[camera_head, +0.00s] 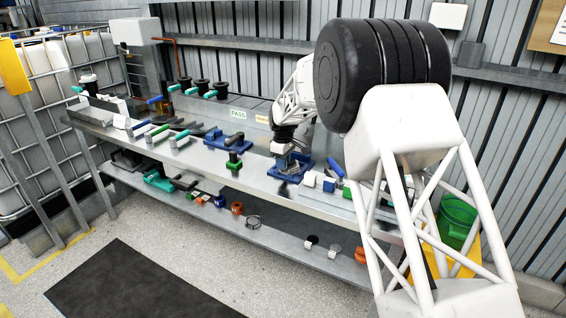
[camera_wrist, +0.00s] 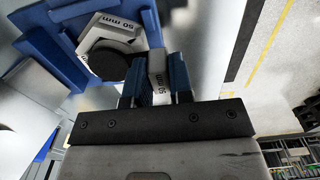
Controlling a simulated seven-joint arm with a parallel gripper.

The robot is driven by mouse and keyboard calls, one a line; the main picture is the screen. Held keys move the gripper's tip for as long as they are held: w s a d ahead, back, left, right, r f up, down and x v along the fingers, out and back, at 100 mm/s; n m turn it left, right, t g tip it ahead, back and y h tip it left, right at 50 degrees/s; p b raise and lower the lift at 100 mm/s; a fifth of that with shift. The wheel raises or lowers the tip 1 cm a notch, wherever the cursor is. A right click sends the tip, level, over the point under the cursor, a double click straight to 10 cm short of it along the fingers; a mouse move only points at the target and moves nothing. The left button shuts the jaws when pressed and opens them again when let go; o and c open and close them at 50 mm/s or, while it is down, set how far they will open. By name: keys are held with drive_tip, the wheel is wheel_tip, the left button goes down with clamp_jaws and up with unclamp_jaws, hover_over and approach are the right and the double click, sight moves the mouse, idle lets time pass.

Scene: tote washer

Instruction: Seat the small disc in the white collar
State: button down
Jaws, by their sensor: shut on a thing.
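My gripper (camera_wrist: 157,78) has blue fingers shut on a narrow pale block (camera_wrist: 157,65) with dark lettering. Whether this block is joined to a disc is hidden. To its left in the wrist view is a white angular collar (camera_wrist: 128,28) marked "50 mm", in a blue fixture (camera_wrist: 62,60). A dark round disc face (camera_wrist: 108,63) shows at the collar; I cannot tell whether it is seated in it or only overlaps it in view. In the head view my gripper (camera_head: 284,159) is low over the blue fixture (camera_head: 304,162) on the bench, and the held thing is too small to make out.
The metal bench (camera_head: 215,158) carries several blue and green tools to the left. A lower shelf (camera_head: 270,237) holds a black disc (camera_head: 312,239), a grey disc (camera_head: 334,249) and rings. A green bucket (camera_head: 456,222) stands at the right.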

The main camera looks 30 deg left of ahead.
drive_tip(key=shift+f, duration=0.6)
idle(1.1)
drive_tip(key=shift+c, duration=1.9)
unclamp_jaws()
drive_tip(key=shift+r, duration=0.2)
drive_tip(key=shift+r, duration=4.3)
drive_tip(key=shift+d, duration=0.15)
